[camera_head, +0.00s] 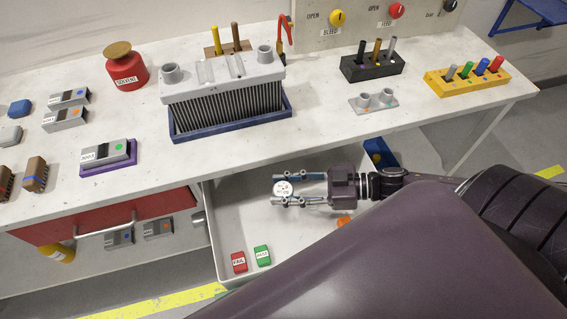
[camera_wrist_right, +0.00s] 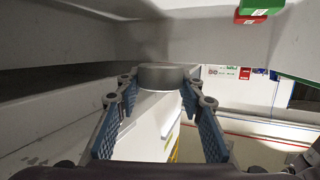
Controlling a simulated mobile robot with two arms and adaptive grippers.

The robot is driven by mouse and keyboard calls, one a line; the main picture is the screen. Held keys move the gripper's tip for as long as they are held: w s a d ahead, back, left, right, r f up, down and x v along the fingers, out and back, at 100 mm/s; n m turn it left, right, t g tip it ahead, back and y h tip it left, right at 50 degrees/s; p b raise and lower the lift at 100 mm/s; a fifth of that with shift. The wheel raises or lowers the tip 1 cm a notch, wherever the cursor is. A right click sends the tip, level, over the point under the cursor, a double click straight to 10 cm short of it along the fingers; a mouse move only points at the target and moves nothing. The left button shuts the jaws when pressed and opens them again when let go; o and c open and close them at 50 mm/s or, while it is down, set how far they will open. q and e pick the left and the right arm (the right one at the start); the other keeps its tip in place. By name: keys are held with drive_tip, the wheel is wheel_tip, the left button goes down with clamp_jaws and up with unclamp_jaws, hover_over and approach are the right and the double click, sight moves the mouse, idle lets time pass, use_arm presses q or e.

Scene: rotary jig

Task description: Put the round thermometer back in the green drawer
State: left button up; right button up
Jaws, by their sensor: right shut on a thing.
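The round thermometer (camera_head: 283,188), a small white-faced dial, is between the fingertips of my right gripper (camera_head: 276,190). The gripper is shut on it, over the open pale drawer (camera_head: 225,222). Whether the thermometer touches the drawer floor I cannot tell. In the right wrist view the thermometer (camera_wrist_right: 162,76) shows as a grey disc edge between the two fingers. The drawer's front is hidden behind my arm, so its colour does not show. My left gripper is not in view.
A red tag (camera_head: 239,262) and a green tag (camera_head: 262,255) lie at the drawer's left front. An orange thing (camera_head: 344,221) lies partly hidden by my arm. The worktop (camera_head: 330,130) overhangs the drawer's back. A shut red drawer (camera_head: 100,222) is at left.

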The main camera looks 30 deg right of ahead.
wheel_tip(320, 180, down, 3)
drive_tip(key=shift+f, duration=0.15)
drive_tip(key=shift+f+b, duration=0.15)
drive_tip(key=shift+b, duration=0.15)
drive_tip(key=shift+s+a+f, duration=0.15)
drive_tip(key=shift+a+f, duration=0.05)
drive_tip(key=shift+f, duration=0.3)
drive_tip(key=o, duration=1.3)
drive_tip(key=shift+s+f+b, duration=0.1)
drive_tip(key=shift+f+b, duration=0.05)
drive_tip(key=shift+b, duration=0.15)
drive_tip(key=r+p+v, duration=0.1)
drive_tip(key=v, duration=0.7)
drive_tip(key=shift+w+r, duration=0.3)
drive_tip(key=shift+w, duration=0.05)
